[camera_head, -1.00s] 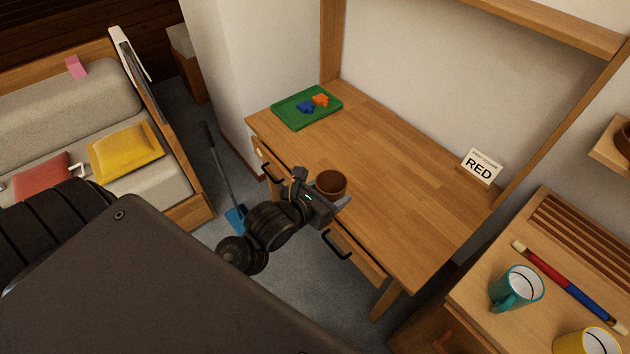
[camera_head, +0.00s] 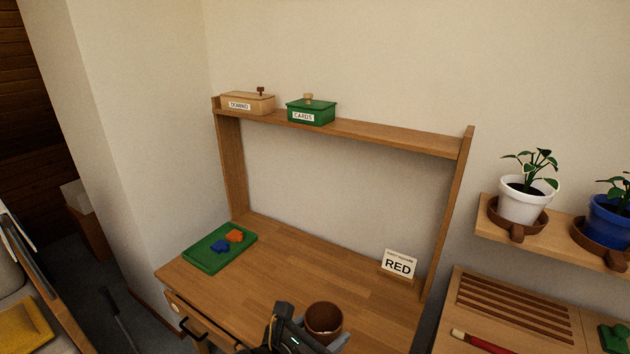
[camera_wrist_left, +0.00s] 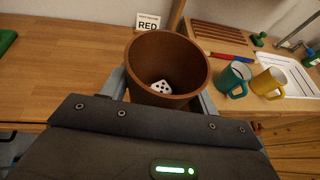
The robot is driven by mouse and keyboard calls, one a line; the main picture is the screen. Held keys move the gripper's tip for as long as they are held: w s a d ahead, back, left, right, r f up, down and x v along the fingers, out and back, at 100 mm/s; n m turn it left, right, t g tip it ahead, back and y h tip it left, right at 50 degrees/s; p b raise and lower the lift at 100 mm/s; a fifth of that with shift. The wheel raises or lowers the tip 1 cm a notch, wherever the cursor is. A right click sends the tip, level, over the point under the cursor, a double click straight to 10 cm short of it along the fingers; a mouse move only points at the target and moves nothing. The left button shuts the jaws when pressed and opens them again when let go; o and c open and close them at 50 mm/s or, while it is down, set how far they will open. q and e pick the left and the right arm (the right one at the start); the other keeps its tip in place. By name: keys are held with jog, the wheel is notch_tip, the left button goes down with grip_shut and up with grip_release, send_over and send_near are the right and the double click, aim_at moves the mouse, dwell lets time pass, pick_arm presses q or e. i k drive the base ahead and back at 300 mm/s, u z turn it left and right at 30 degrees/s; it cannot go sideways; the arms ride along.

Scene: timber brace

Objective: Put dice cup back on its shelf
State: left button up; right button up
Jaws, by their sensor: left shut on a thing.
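The dice cup (camera_head: 323,320) is a brown round cup, held upright over the front of the desk. My left gripper (camera_head: 308,338) is shut on it. In the left wrist view the cup (camera_wrist_left: 165,62) sits between my fingers, with a white die (camera_wrist_left: 160,87) inside. The shelf (camera_head: 375,133) is a wooden board above the desk. A tan DOMINO box (camera_head: 246,103) and a green CARDS box (camera_head: 311,112) stand on its left part; its right part is bare. My right gripper is not in view.
On the desk (camera_head: 290,265) lie a green tray (camera_head: 207,262) with blue and orange pieces and a RED sign (camera_head: 398,265). Two plant pots, white (camera_head: 525,203) and blue (camera_head: 606,220), stand on a wall shelf at right. Mugs (camera_wrist_left: 233,80) stand right of the desk.

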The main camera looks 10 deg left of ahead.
aim_at(380, 131)
jog(key=z, duration=3.4)
jog(key=k, duration=1.45)
jog(key=u, duration=1.85)
jog(key=i, duration=0.5)
jog(key=u, duration=0.05)
